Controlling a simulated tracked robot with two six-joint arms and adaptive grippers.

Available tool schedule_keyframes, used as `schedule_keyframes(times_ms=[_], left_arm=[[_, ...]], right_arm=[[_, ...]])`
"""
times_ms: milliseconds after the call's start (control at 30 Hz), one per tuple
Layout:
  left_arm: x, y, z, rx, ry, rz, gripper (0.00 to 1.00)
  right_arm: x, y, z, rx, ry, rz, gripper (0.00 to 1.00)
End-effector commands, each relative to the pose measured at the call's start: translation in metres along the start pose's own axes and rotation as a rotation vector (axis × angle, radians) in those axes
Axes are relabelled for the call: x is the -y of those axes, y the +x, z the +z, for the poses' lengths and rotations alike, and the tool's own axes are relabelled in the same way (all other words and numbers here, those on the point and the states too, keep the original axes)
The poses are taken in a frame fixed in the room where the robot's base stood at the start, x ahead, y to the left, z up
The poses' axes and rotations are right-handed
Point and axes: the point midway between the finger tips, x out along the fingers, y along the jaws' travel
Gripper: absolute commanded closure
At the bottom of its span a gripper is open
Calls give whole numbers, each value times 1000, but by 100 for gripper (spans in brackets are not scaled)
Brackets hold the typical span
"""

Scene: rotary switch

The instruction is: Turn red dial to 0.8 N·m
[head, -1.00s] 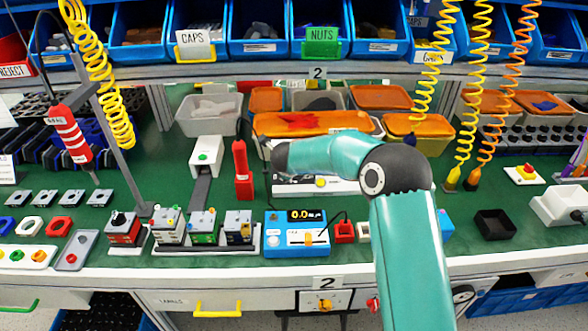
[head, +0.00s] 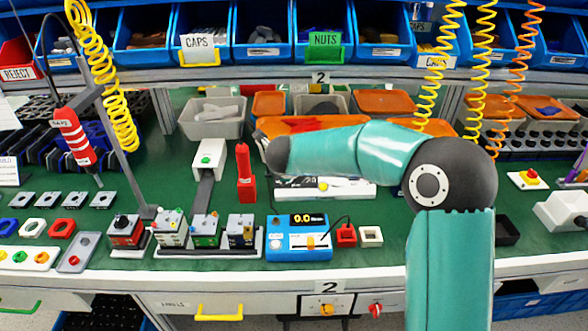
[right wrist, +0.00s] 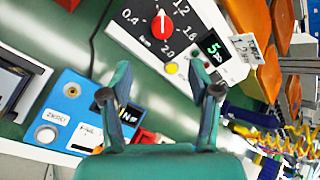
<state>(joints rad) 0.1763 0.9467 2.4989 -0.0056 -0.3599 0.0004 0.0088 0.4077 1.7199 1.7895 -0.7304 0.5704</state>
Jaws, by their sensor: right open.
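The red dial (right wrist: 163,27) shows in the right wrist view on a white control panel (right wrist: 135,45). Its white pointer line points toward the top of the picture, between the 0.4 and 1.2 marks. My right gripper (right wrist: 160,93) is open and empty, with its fingers apart and below the dial in the picture; I see no contact. My left gripper is not in view.
A yellow button (right wrist: 171,68) and a green-digit display (right wrist: 212,46) sit beside the dial. A blue meter box (head: 298,240) stands in front of the panel. A red upright tool (head: 245,175) stands to its left. Another red knob (head: 375,309) is on the bench front.

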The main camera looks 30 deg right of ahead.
Motion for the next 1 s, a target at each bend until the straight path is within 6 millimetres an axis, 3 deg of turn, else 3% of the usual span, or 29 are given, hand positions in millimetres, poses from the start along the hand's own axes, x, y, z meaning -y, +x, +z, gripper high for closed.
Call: schedule_keyframes(times_ms=[167, 333, 467, 600, 767, 1000], left_arm=[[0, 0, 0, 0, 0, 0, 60], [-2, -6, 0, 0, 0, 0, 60], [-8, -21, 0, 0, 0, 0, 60], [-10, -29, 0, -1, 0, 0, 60], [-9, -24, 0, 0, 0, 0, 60], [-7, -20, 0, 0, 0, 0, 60]], right_arm=[[-4, 0, 4, 19, 114, 15, 39], [-16, -10, 1, 60, 376, 85, 39], [-3, -36, -9, 82, 566, 133, 39], [18, -50, -19, 91, 602, 120, 39], [16, -34, -19, 88, 603, 118, 39], [12, 11, -15, 85, 602, 117, 39]])
